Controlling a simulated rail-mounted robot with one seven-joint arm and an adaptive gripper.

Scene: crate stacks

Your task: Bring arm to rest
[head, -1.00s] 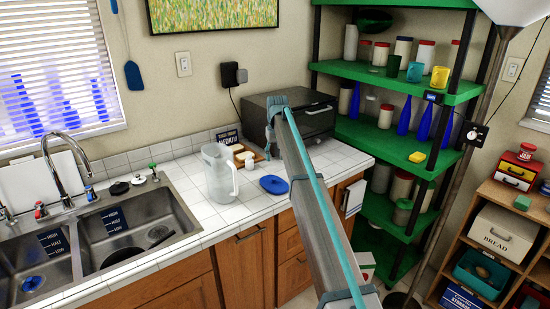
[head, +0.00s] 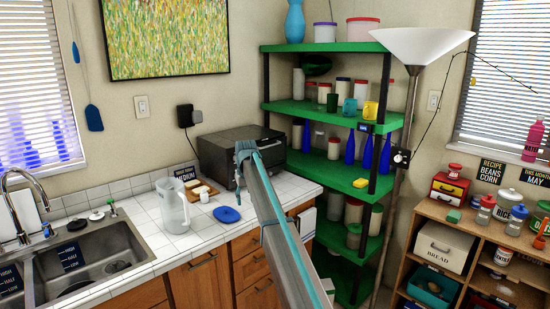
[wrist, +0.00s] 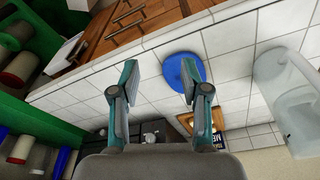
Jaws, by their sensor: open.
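My gripper (wrist: 157,88) is open and empty in the wrist view, with its two teal fingers apart. The white tiled counter shows beyond the fingers, and a blue lid (wrist: 186,70) lies on it behind the right finger. In the head view my arm reaches from the bottom up toward the front of the dark toaster oven (head: 222,142). The fingertips are hard to make out there. The blue lid (head: 227,214) lies flat on the counter (head: 150,241), to the left of my arm. A clear pitcher (head: 173,207) stands upright to the left of the lid.
A green shelf unit (head: 340,114) with jars and blue bottles stands right of my arm. A lamp (head: 421,42) and a wooden shelf (head: 428,228) are farther right. A sink (head: 88,262) is at the left. The wrist view shows wooden drawers (wrist: 150,18) along the counter edge.

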